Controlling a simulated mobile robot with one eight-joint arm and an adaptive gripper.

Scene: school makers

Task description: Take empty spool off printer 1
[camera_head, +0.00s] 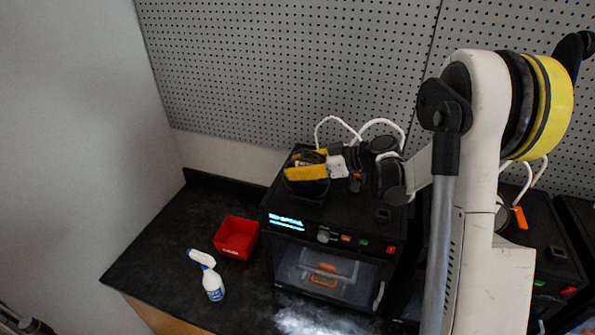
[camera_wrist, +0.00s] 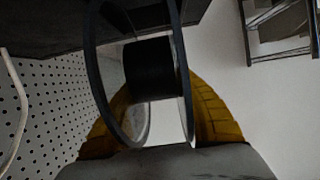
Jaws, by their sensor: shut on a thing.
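The empty spool shows in the wrist view with a bare black hub (camera_wrist: 150,70) between two round flanges. My gripper (camera_head: 308,166) is shut on this spool, with a yellow finger on either side of it in the wrist view. In the head view, the gripper is over the top left of the leftmost black printer (camera_head: 283,234), which has a lit display.
A red bin (camera_head: 237,236) and a white-blue spray bottle (camera_head: 213,283) stand on the dark counter (camera_head: 150,255) left of the printer. White tubes (camera_head: 340,122) arch behind it against the pegboard (camera_head: 290,60). Another printer (camera_head: 550,240) stands to the right, partly behind my arm.

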